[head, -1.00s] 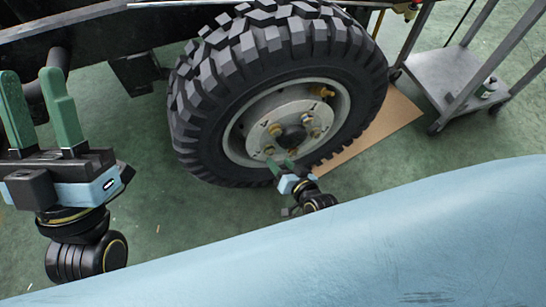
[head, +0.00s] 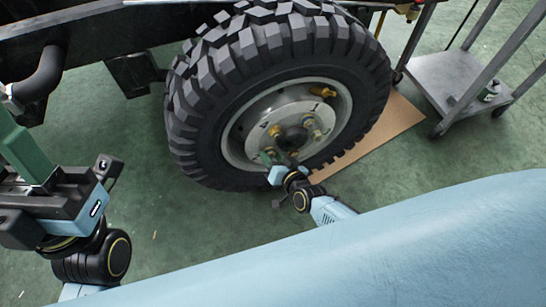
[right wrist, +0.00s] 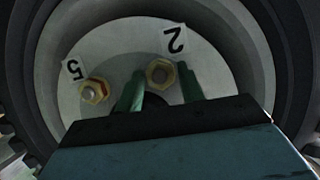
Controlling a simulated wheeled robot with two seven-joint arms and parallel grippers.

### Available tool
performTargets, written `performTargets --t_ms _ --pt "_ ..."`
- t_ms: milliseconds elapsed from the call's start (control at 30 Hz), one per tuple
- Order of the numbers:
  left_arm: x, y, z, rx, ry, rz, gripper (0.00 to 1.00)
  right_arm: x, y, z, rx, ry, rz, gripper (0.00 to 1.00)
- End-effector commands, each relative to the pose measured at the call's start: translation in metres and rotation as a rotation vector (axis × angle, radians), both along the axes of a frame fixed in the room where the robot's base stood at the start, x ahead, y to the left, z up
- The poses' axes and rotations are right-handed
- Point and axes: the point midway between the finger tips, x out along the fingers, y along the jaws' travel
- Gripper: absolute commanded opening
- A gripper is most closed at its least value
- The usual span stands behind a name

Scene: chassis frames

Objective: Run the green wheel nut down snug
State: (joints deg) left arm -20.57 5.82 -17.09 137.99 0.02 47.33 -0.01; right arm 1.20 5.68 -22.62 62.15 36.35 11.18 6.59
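The black-tyred wheel (head: 190,125) has a pale hub (head: 243,140) ringed by brass-coloured nuts. In the right wrist view, one nut (right wrist: 160,73) sits by the label "2" and another (right wrist: 95,90) by the label "5". I cannot pick out a green nut; the green parts at the hub are my finger pads. My right gripper (head: 278,158) is at the hub's lower left. In the right wrist view its fingers (right wrist: 160,85) stand apart, with the nut by "2" seen between their tips; contact is not visible. My left gripper (head: 28,150) is at the left edge, partly cut off.
A brown board (head: 395,125) lies under the wheel. A dark frame beam (head: 90,33) crosses the upper left. A light blue surface (head: 400,245) fills the foreground.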

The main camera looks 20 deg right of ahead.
Motion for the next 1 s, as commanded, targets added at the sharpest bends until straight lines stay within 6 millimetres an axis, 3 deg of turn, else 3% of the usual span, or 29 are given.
performTargets --t_ms 33,233,467,1000 --pt "0.0 0.0 0.0 0.0 0.0 0.0 0.36 0.0 0.0001 0.0 0.0 0.0 0.0 0.31" --pt "0.0 -0.0001 0.0 0.0 0.001 0.0 0.36 -0.0002 0.0002 -0.0001 0.0 0.0 0.0 0.06" --pt "-0.0003 0.0 -0.0004 0.0 -0.001 0.0 0.36 0.0006 -0.0006 -0.0003 0.056 0.0 0.001 0.06" --pt "-0.0017 0.0005 -0.0003 -0.003 -0.01 0.0 0.36 -0.0001 -0.0015 -0.0023 0.441 0.014 -0.007 0.06"
